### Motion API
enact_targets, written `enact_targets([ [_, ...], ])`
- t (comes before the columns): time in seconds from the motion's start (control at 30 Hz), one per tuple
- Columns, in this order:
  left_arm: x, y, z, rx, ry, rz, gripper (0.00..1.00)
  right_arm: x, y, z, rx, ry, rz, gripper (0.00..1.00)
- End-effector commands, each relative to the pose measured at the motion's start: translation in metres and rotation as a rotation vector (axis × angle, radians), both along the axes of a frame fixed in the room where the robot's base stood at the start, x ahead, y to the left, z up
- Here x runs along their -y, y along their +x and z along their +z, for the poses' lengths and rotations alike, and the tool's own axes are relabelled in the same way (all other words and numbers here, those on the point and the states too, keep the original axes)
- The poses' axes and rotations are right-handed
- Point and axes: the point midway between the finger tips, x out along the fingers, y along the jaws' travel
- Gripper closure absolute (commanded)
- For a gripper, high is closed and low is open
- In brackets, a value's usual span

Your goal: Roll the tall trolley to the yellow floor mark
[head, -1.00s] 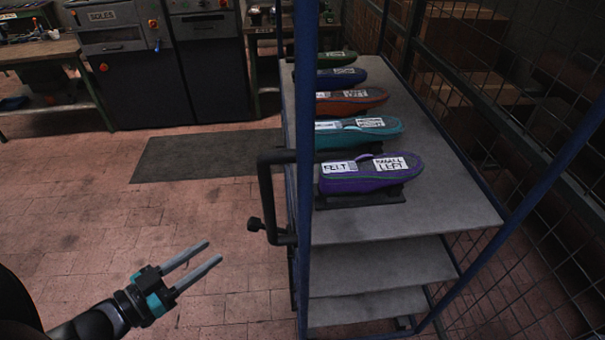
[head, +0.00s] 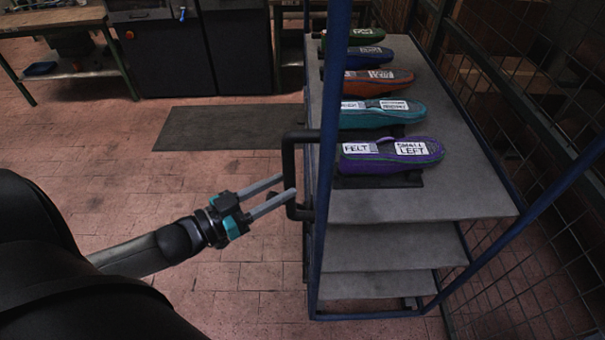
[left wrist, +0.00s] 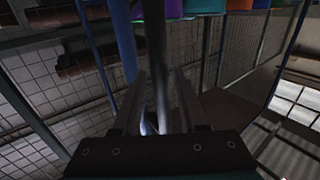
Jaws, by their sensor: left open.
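The tall trolley (head: 425,203) has a blue frame and grey shelves and stands right of centre in the head view. Its black handle (head: 288,152) sticks out on the left side. My left gripper (head: 288,185) is open, its fingertips at the lower part of the handle. In the left wrist view, a dark upright bar (left wrist: 156,45), apparently the handle, shows between the two spread fingers (left wrist: 160,76). I cannot tell whether they touch it. My right gripper is not in view. No yellow floor mark shows.
Labelled shoe forms, the nearest a purple one (head: 400,152), line the top shelf. A wire mesh fence (head: 510,110) runs close on the right. A dark mat (head: 225,127) lies before the machines (head: 160,55) at the back. The tiled floor on the left is clear.

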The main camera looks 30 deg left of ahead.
Motion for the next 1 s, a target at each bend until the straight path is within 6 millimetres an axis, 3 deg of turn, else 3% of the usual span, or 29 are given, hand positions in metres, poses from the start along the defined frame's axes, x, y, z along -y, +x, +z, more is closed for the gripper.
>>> enact_targets([
  [0.4,0.021,0.046,0.001,0.003,0.001,0.0,0.58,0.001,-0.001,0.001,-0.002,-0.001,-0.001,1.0],
  [0.9,0.026,0.055,0.0,0.0,0.001,0.0,0.58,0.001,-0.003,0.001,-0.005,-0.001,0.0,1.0],
  [1.0,0.026,0.055,0.0,0.0,0.001,0.0,0.69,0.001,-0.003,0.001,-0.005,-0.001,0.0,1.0],
])
